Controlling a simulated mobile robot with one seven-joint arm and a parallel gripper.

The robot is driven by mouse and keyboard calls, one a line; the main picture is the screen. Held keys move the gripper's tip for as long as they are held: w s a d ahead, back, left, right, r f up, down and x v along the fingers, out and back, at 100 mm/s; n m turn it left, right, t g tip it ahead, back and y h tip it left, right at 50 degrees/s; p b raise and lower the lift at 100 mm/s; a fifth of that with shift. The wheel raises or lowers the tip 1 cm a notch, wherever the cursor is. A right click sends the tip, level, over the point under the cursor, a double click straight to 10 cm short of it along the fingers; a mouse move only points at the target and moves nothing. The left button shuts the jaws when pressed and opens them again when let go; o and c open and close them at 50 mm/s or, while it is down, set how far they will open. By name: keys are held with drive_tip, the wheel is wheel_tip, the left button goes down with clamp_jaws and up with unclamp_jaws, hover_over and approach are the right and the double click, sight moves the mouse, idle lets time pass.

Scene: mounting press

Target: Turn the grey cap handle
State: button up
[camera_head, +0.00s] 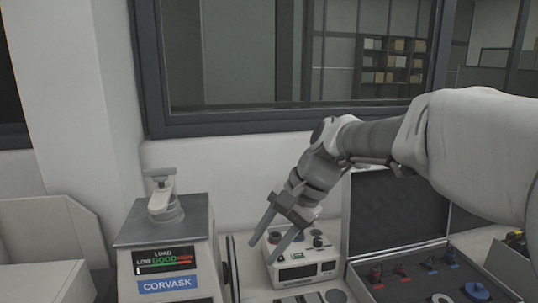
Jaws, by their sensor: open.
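The mounting press (163,254) stands at the lower left, with a load display and a blue CORVASK label on its front. The grey cap handle (160,176) sits upright on top of it, a T-shaped bar on a round cap. My gripper (263,252) is to the right of the press, pointing down and left, with its two fingers apart and nothing between them. It is clear of the handle and lower than it in the picture, in front of or above a small white device.
The small white device (302,267) with knobs and a display stands right of the press. An open dark case (395,205) with red and blue parts lies at the right. A dark upright panel edge (231,268) is beside the press. A wall and window are behind.

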drive_tip(key=w+a+r+m+g+y+p, duration=0.4)
drive_tip(key=w+a+y, duration=0.1)
drive_tip(key=w+a, duration=0.5)
drive_tip(key=m+g+y+p, duration=0.2)
drive_tip(key=m+y+p, duration=0.15)
drive_tip(key=y, duration=0.35)
approach(146, 170)
drive_tip(key=shift+m, duration=0.35)
drive_tip(key=p+x, duration=0.1)
drive_tip(key=x, duration=0.4)
drive_tip(key=p+x, duration=0.1)
drive_tip(key=x, duration=0.4)
drive_tip(key=shift+w+a+f, duration=0.15)
drive_tip(key=shift+f, duration=0.05)
clamp_jaws()
